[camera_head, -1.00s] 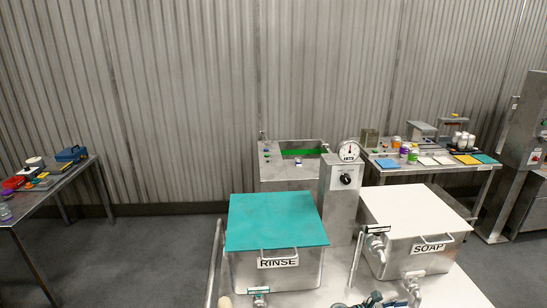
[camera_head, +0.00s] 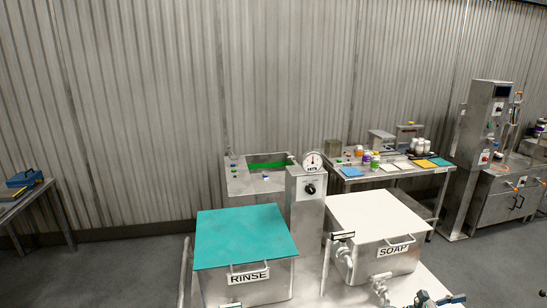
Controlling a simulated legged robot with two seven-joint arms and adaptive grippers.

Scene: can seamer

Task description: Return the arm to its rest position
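A small dark and bluish mechanical part, likely my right gripper (camera_head: 436,300), shows at the bottom edge of the head view, right of the tap below the SOAP tank. It is mostly cut off, so I cannot tell whether it is open or shut or holds anything. My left gripper is not in view. The RINSE tank (camera_head: 248,240) with a teal lid and the SOAP tank (camera_head: 377,222) with a white lid stand close in front.
A steel sink unit (camera_head: 240,184) and a gauge post (camera_head: 306,205) stand behind the tanks. A table (camera_head: 400,176) with bottles and coloured sheets is at back right, beside a tall steel machine (camera_head: 478,160). Another table (camera_head: 40,190) is far left. Grey floor is clear between.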

